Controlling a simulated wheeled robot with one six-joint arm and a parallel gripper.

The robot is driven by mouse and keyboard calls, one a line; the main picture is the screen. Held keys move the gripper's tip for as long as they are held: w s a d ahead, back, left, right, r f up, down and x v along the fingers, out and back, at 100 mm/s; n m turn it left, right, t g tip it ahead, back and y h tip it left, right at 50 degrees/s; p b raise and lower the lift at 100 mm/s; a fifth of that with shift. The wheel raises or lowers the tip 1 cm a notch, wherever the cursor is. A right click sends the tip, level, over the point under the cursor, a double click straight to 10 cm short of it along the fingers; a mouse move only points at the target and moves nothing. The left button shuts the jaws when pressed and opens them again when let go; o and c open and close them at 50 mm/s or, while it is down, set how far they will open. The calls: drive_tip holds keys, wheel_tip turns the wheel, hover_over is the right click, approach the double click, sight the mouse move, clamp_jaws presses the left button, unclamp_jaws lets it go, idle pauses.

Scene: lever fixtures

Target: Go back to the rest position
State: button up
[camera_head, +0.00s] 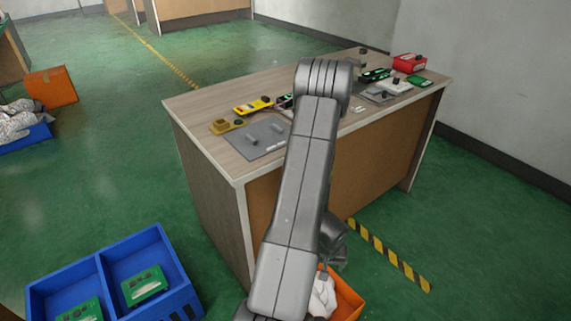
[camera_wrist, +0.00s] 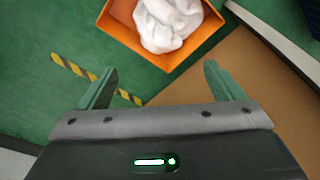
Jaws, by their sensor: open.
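My gripper (camera_wrist: 158,88) is open and empty in the wrist view, its two green fingers spread wide. It points down toward the green floor beside the table's brown panel (camera_wrist: 240,75). An orange bin (camera_wrist: 120,33) with white cloth-like material (camera_wrist: 168,22) inside lies beyond the fingertips, apart from them. In the head view my arm reaches up over the table (camera_head: 215,150) and bends back down.
A red box (camera_head: 409,63) and several small devices stand at the table's far right. A blue divided crate (camera_head: 115,270) with green boards is on the floor at lower left. An orange box (camera_head: 50,87) stands farther back.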

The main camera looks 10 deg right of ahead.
drive_tip(key=shift+f, duration=0.15)
wheel_tip(320, 180, down, 14)
drive_tip(key=w+b, duration=0.2)
drive_tip(key=b, duration=0.6)
drive_tip(key=shift+d, duration=0.25)
